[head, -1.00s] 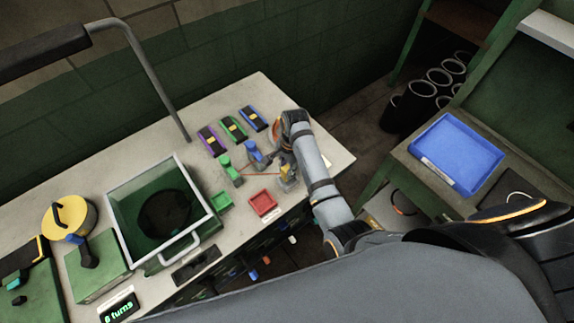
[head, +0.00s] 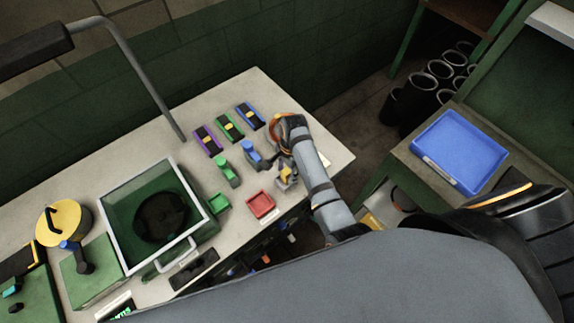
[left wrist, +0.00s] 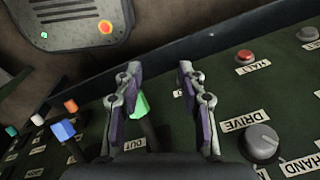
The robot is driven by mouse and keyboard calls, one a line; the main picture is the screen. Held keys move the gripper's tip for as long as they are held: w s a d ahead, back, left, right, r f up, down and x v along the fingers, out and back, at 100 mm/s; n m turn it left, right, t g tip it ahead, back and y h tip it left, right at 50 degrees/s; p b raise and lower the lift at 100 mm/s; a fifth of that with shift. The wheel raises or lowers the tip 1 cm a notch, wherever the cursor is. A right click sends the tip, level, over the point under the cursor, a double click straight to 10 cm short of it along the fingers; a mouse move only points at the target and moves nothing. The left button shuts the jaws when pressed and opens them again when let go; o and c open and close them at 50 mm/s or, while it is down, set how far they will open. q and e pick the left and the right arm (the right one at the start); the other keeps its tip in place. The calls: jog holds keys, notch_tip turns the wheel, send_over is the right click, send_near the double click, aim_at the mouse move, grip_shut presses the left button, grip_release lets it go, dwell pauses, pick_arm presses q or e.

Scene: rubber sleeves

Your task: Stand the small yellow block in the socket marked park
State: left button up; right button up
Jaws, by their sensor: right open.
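In the head view a small yellow piece (head: 286,172) shows at the bench's front right, close under my right gripper (head: 280,160). It is at a small grey holder, and I cannot tell whether it stands in it or just above it. My right gripper is open, its fingers partly hidden by the wrist. Smaller yellow pieces show on the purple (head: 208,140), green (head: 230,126) and blue (head: 251,115) bars. I can read no park mark. In the left wrist view my left gripper (left wrist: 156,80) is open and empty, over a dark green panel.
A green post (head: 226,170) and a blue one (head: 251,154) stand left of my right gripper. The panel has a grey knob (left wrist: 259,141) marked DRIVE.

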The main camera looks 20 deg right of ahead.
aim_at(288, 170)
jog(key=r, duration=0.2)
jog(key=r+b, duration=0.1)
jog(key=r, duration=0.2)
jog(key=r+b, duration=0.1)
jog(key=r, duration=0.1)
jog(key=shift+w+d+r, duration=0.15)
jog(key=shift+d+r, duration=0.25)
pick_arm(q)
jog(key=shift+w+d+r+p, duration=0.1)
jog(key=shift+w+p, duration=0.45)
jog(key=shift+p, duration=0.6)
pick_arm(e)
jog(key=r, duration=0.3)
jog(key=shift+d+r, duration=0.25)
jog(key=shift+a+f, duration=0.1)
